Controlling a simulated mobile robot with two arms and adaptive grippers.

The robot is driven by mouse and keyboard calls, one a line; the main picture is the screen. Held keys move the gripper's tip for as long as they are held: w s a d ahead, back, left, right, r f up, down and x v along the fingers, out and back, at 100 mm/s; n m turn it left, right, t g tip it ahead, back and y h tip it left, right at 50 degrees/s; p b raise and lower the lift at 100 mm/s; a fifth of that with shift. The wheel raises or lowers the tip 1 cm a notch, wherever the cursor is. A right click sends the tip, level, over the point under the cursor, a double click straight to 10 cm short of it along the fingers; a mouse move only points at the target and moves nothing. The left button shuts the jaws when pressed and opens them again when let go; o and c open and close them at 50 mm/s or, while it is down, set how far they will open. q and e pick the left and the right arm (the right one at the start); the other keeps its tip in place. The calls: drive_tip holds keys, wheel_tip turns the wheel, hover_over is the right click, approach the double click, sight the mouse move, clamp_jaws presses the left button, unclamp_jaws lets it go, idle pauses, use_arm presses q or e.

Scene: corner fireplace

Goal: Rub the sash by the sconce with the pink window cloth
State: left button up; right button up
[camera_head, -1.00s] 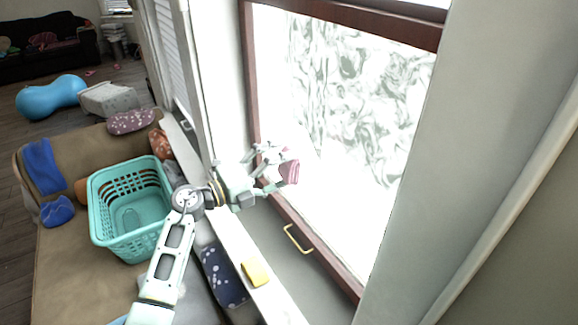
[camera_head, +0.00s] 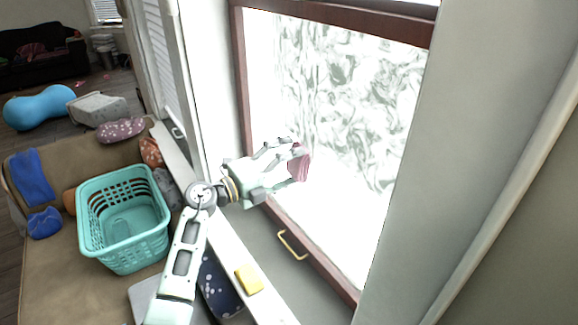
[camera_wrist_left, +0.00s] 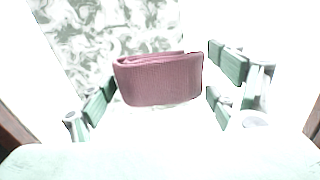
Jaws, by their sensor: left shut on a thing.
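The window sash (camera_head: 248,85) has a dark red-brown frame around a bright pane (camera_head: 345,110) with grey-green swirling smears over its upper and middle part. My left gripper (camera_head: 290,163) is shut on the folded pink cloth (camera_head: 301,165) and holds it in front of the lower left part of the pane. In the left wrist view the cloth (camera_wrist_left: 158,80) sits between the fingers, with the smears behind it at upper left. I cannot tell whether the cloth touches the glass. No sconce shows. My right gripper is not in view.
A brass handle (camera_head: 292,244) sits on the sash's lower rail. A yellow sponge-like block (camera_head: 249,279) lies on the sill below. A turquoise basket (camera_head: 124,255) stands on the brown sofa (camera_head: 50,285) at left. A grey wall (camera_head: 440,190) bounds the window at right.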

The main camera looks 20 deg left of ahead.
use_arm(q)
drive_tip(key=shift+w+d, duration=0.1)
drive_tip(key=shift+w, duration=0.1)
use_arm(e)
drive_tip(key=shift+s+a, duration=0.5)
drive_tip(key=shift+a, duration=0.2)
use_arm(q)
drive_tip(key=shift+w+d, duration=0.15)
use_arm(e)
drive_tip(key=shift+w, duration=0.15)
use_arm(q)
drive_tip(key=shift+w+d, duration=0.25)
drive_tip(key=shift+w, duration=0.05)
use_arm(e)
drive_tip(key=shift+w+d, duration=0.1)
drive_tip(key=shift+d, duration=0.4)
